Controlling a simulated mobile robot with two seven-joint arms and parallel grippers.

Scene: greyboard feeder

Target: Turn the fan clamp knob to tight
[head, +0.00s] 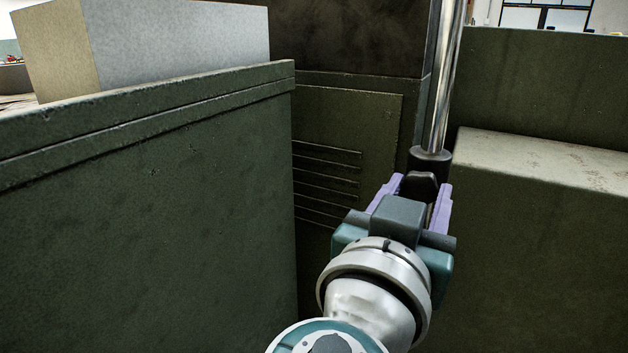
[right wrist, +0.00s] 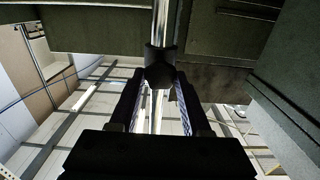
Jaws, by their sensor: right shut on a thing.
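A black knob (head: 421,186), which I take for the fan clamp knob, sits just in front of a black clamp collar (head: 431,162) on a chrome post (head: 446,85). My right gripper (head: 415,190) reaches up from below, and its purple fingers stand on either side of the knob, shut on it. In the right wrist view the collar (right wrist: 160,66) is around the post (right wrist: 161,20), just beyond the fingertips (right wrist: 160,82). The knob's marking or how tight it is cannot be read. The fan and my left gripper are not in view.
A large dark green cabinet (head: 150,200) fills the left, with a grey block (head: 180,45) on top. A slatted panel (head: 345,150) stands behind. A green box with a pale top (head: 545,160) stands close on the right. The gap around my arm is narrow.

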